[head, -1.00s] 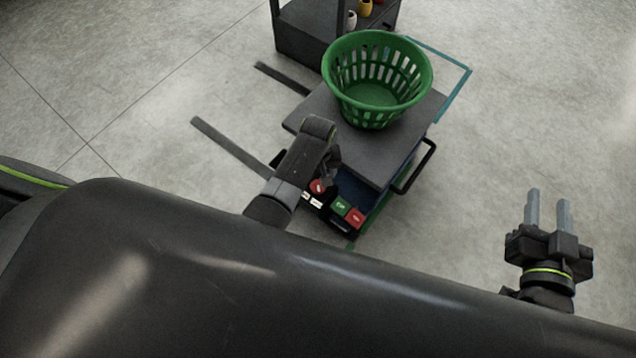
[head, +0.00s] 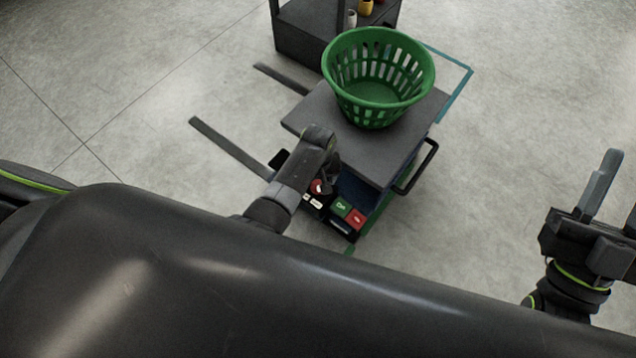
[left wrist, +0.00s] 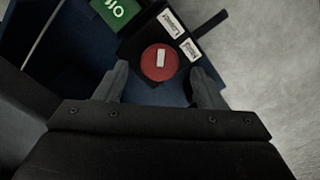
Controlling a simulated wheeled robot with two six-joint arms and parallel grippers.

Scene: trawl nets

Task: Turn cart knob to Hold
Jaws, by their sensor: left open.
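The red round knob (left wrist: 155,67) with a white pointer bar is on the cart's dark panel. In the left wrist view it lies between the spread fingers of my left gripper (left wrist: 160,84), which is open, with a gap on both sides. The bar runs nearly up and down there. Two white labels (left wrist: 170,23) (left wrist: 189,49) sit beside the knob; their words are too small to read surely. In the head view my left gripper (head: 325,178) is over the cart's (head: 400,152) near corner, partly hiding the knob (head: 317,188). My right gripper (head: 612,205) is open and empty at the right edge.
A green basket (head: 378,108) stands on the cart's grey top. A green button (head: 341,207) and a red button (head: 356,218) are beside the knob. A black handle (head: 420,165) sticks out on the right. A dark shelf (head: 300,38) stands behind. Floor is clear on the right.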

